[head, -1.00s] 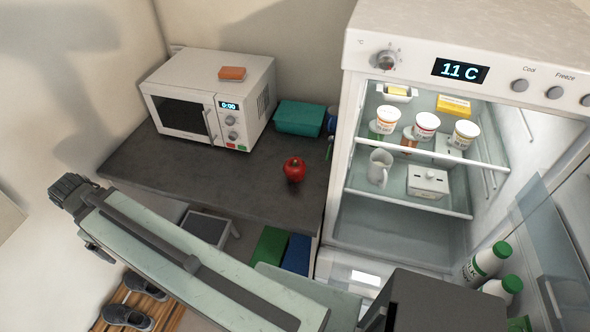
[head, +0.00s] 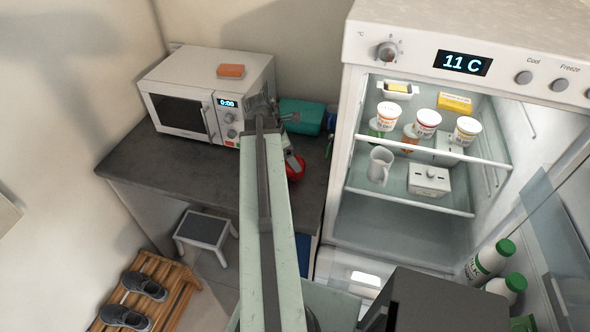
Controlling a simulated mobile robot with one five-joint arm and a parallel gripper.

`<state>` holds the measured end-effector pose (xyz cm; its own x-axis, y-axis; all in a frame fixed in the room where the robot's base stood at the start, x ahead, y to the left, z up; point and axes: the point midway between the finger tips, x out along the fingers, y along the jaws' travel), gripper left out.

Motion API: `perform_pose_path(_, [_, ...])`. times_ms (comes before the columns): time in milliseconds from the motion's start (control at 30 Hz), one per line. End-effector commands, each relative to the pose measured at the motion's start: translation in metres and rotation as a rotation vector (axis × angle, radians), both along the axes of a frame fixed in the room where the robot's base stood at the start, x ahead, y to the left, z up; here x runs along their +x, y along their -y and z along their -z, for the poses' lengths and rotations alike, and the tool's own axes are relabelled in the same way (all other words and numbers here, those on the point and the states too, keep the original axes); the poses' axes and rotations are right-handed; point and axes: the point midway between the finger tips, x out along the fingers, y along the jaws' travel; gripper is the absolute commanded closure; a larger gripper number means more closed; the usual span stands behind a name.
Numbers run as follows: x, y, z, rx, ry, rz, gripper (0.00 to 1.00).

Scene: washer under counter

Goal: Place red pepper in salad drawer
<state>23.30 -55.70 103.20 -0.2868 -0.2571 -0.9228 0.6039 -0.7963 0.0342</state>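The red pepper (head: 297,172) lies on the dark counter (head: 185,160), between the microwave and the fridge. My arm reaches over the counter, and its end partly covers the pepper. My gripper (head: 290,150) is at the pepper's upper left in the head view, very close to it or touching it. Whether its fingers are open or shut is not clear. The fridge (head: 420,225) stands open at the right. A white part low in the fridge (head: 345,262) may be the salad drawer; dark and pale parts in front hide much of it.
The white microwave (head: 180,98) carries an orange sponge-like block (head: 231,71). A teal box (head: 301,116) stands behind the pepper. Fridge shelves hold several tubs, a white jug (head: 380,165) and a white box (head: 429,180). The open fridge door (head: 560,235) holds bottles. A stool (head: 205,230) stands below the counter.

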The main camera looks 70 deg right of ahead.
Motion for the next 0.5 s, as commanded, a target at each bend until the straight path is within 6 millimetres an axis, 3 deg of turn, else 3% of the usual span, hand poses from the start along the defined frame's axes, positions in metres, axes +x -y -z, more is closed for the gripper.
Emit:
perform_pose_path(33, [-0.002, 0.002, 0.013, 0.0, 0.0, 0.001, 0.06])
perform_pose_path(267, [-0.004, 0.004, 0.019, 0.0, 0.001, 0.001, 0.06])
perform_pose_path(500, [-0.014, 0.013, 0.059, 0.0, 0.001, 0.003, 0.06])
